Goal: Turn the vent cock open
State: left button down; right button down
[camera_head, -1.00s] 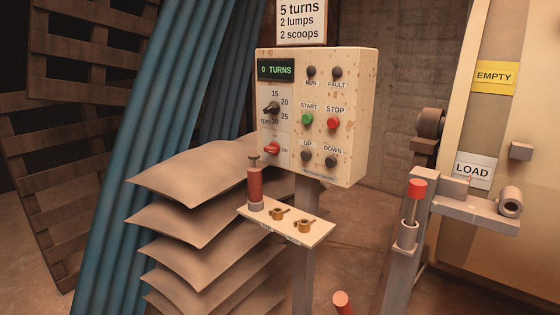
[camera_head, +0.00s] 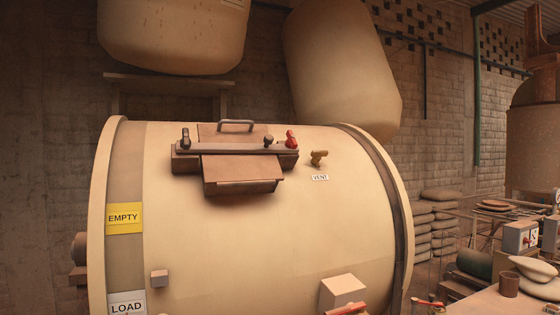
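The vent cock (camera_head: 319,157) is a small brass-coloured fitting on the upper right of a large cream drum (camera_head: 250,240). A white label reading VENT (camera_head: 320,177) is just below it. Its handle looks turned to one side, but it is too small to tell whether the cock is open.
A hatch (camera_head: 240,172) with a grey handle, dark clamps and a red knob is left of the cock. EMPTY (camera_head: 124,218) and LOAD (camera_head: 127,304) labels mark the drum's left side. A table (camera_head: 490,303) with a brown cup (camera_head: 508,284) stands at lower right.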

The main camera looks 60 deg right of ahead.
aim_at(317, 155)
jog(key=z, duration=2.2)
